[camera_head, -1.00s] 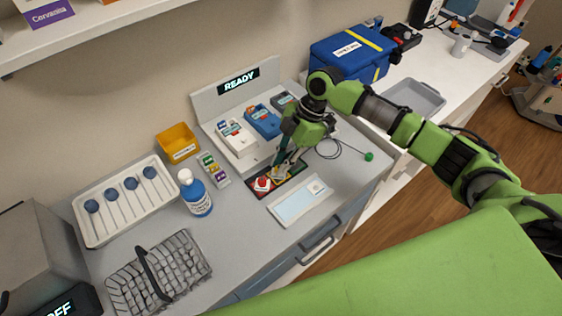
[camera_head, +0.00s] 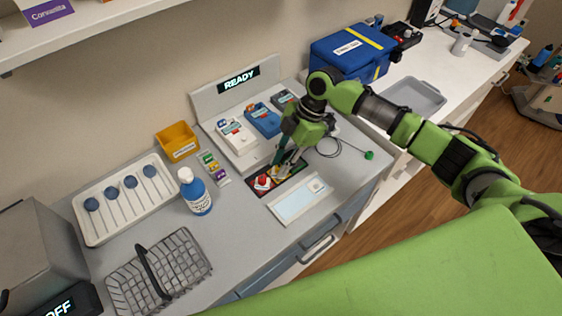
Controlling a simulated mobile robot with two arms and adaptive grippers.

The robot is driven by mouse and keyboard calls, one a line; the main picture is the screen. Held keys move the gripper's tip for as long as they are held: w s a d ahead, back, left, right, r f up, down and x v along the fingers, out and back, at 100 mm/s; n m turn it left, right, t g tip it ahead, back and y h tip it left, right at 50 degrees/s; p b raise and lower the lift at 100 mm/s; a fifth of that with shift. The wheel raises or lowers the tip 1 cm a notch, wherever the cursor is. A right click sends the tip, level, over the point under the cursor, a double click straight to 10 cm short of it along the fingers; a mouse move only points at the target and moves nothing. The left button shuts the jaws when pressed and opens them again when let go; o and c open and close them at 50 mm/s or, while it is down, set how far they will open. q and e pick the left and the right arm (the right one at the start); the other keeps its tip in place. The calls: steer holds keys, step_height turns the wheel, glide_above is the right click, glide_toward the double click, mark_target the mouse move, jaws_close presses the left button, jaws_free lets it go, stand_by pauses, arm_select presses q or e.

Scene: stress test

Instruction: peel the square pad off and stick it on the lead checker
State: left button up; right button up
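The lead checker appears to be the grey stand with the lit READY sign (camera_head: 239,78) and several small devices on its sloped front. My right gripper (camera_head: 279,168) points down over a small dark red tray (camera_head: 259,190) in front of the stand. Its fingertips are close to small items in the tray, including a yellow piece. A red and white item (camera_head: 263,182) lies just left of the fingers. I cannot make out a square pad or whether the fingers hold anything. My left gripper is out of view.
A white and pale blue panel (camera_head: 300,200) lies in front of the tray. A blue bottle (camera_head: 197,194), a yellow bin (camera_head: 177,141), a white tray with blue discs (camera_head: 92,231) and a wire basket (camera_head: 190,252) stand left. A cable with a green end (camera_head: 369,155) lies right.

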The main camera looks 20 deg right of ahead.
steer(key=shift+r+p, duration=1.85)
steer(key=shift+r, duration=0.15)
steer(key=o, duration=0.5)
steer(key=shift+o, duration=0.2)
steer(key=shift+r+p, duration=1.5)
steer(key=shift+p, duration=0.05)
steer(key=shift+d, duration=0.1)
